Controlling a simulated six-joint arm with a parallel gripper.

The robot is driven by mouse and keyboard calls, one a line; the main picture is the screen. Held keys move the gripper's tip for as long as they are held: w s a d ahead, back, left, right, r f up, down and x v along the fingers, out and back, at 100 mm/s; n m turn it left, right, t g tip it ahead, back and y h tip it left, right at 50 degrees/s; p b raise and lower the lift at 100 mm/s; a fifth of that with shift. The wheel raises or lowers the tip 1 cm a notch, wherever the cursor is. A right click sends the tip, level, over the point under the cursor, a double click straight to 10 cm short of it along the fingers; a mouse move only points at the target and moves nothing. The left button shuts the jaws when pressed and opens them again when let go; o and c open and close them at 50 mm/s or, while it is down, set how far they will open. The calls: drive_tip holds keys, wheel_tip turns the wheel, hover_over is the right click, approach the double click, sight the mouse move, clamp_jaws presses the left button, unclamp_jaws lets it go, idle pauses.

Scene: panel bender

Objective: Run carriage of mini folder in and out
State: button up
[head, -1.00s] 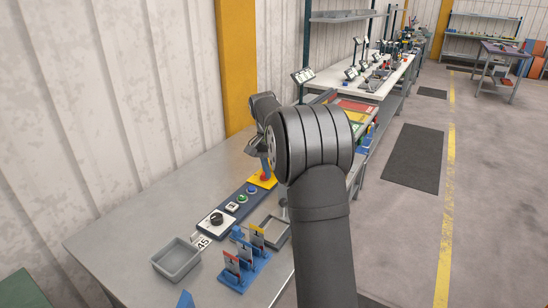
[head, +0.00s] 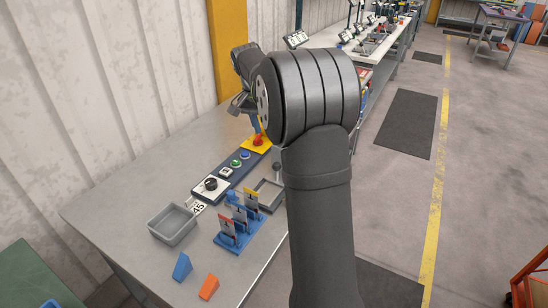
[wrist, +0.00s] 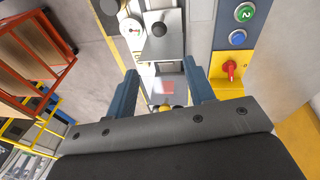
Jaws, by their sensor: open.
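My gripper (wrist: 162,82) is open in the wrist view, with two blue-grey fingers apart and nothing held. Between and beyond them is a grey metal unit with a flat plate (wrist: 163,48) and a black ball knob (wrist: 158,30), probably the mini folder. A pale red square (wrist: 163,88) shows lower between the fingers. I cannot tell whether a finger touches the unit. In the head view my gripper (head: 252,118) is at the far part of the bench, near a yellow plate with a red switch (head: 258,140). My arm hides much of the folder's area there.
A round dial (wrist: 132,27) stands left of the knob. Green (wrist: 243,12) and blue buttons and the red switch (wrist: 230,68) lie close on the right. On the bench (head: 130,200) are a grey bin (head: 172,237), a blue rack (head: 232,240), and blue and orange wedges (head: 208,287).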

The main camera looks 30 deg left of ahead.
drive_tip(key=s+d+f+m+t+y, duration=0.1)
drive_tip(key=s+d+f+t+y, duration=0.1)
drive_tip(key=s+f+t, duration=0.15)
drive_tip(key=shift+g, duration=0.55)
drive_tip(key=x, duration=1)
drive_tip(key=d+x, duration=0.1)
drive_tip(key=x, duration=0.4)
drive_tip(key=shift+f, duration=0.45)
clamp_jaws()
drive_tip(key=shift+w+r, duration=0.1)
drive_tip(key=shift+w, duration=2)
